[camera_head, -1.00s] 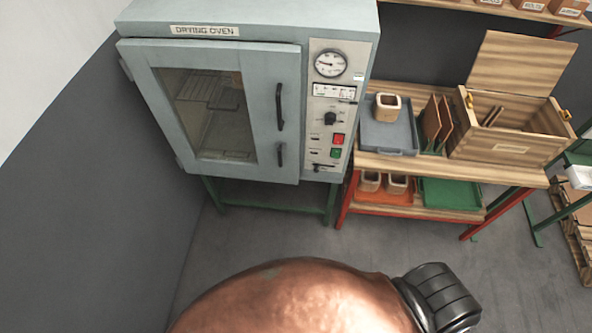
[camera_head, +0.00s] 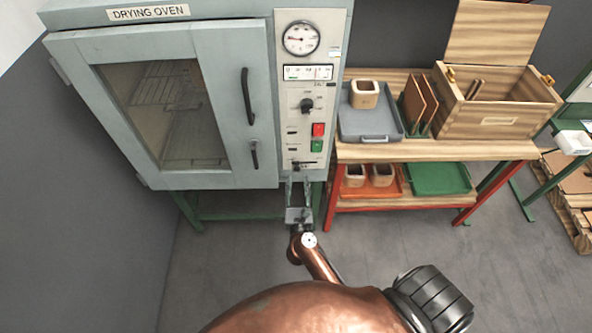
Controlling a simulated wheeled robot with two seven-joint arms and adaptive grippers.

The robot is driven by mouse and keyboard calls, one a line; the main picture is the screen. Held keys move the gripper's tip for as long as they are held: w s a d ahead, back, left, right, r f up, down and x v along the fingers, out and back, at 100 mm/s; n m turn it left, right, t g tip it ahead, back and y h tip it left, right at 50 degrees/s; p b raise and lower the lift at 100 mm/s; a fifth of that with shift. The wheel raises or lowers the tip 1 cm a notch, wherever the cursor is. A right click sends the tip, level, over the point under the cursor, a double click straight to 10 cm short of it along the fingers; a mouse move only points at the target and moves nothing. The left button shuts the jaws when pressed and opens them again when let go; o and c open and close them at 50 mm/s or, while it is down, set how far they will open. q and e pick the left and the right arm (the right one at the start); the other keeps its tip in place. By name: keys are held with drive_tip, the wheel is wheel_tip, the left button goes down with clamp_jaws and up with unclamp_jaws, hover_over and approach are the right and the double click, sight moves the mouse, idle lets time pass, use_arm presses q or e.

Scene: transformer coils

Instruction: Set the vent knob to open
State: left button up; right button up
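The drying oven (camera_head: 160,110) stands at the left with its door closed. Its control panel (camera_head: 334,75) carries a round black knob (camera_head: 307,106) below a gauge and display. A small black control (camera_head: 303,166) sits at the panel's bottom. The labels are too small to read, so I cannot tell which one is the vent knob. My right gripper (camera_head: 299,183) points up toward the panel's lower edge, just below the bottom control, with its two fingers apart and nothing visible between them. Whether it touches the panel cannot be told. My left gripper is out of view.
Red (camera_head: 318,130) and green (camera_head: 316,146) buttons sit between the two controls. The door handle (camera_head: 248,97) is left of the panel. A wooden bench (camera_head: 435,150) to the right holds a grey tray (camera_head: 368,124) and an open wooden box (camera_head: 495,118). Floor in front is clear.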

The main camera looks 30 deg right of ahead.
sight(297, 170)
drive_tip(key=x, duration=0.7)
drive_tip(key=shift+c, duration=0.3)
clamp_jaws()
idle(0.4)
